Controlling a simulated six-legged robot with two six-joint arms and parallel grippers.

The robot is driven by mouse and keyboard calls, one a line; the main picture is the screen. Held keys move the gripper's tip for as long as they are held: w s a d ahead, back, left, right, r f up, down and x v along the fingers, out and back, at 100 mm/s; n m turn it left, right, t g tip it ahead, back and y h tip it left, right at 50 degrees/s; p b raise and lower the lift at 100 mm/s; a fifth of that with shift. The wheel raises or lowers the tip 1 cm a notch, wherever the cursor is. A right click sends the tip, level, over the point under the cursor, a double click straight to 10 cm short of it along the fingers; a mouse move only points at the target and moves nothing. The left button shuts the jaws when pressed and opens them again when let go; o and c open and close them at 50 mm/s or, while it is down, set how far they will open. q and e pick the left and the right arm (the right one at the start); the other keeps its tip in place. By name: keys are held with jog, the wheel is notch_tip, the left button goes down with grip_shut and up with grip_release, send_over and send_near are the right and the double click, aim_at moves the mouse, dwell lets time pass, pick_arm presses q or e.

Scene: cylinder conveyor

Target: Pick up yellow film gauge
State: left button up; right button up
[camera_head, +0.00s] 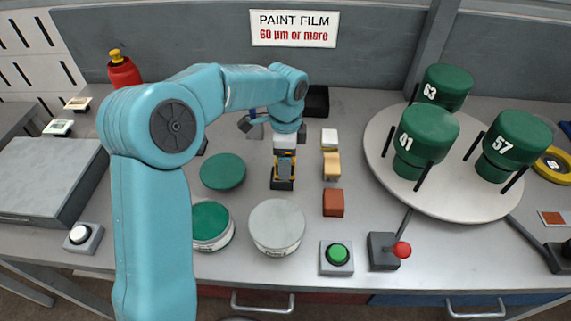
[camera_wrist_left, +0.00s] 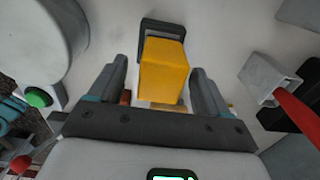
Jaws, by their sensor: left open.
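The yellow film gauge (camera_head: 284,166) stands upright at the middle of the table, with a black part at its foot. In the left wrist view the yellow gauge (camera_wrist_left: 163,68) sits between the two fingers, with a black bracket (camera_wrist_left: 163,27) at its far end. My left gripper (camera_head: 284,173) points down over the gauge. Its jaws are open, and the wrist view shows a finger on each side (camera_wrist_left: 159,66) with gaps to the yellow body. My own wrist hides part of the gauge in the head view. My right gripper is not in view.
A tan block (camera_head: 332,166) and a red block (camera_head: 333,203) stand to the right. A grey-topped can (camera_head: 277,228) is in front, and a green lid (camera_head: 223,171) lies left. A green button (camera_head: 338,255), red-knobbed lever (camera_head: 402,250) and round turntable (camera_head: 450,207) are farther right.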

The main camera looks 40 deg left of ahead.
pick_arm(q)
jog(key=shift+f, duration=0.7)
jog(key=c, duration=1.2)
notch_tip(320, 180, up, 20)
jog(key=p, duration=0.2)
jog(key=shift+r+p, duration=0.1)
jog(key=shift+p, duration=0.3)
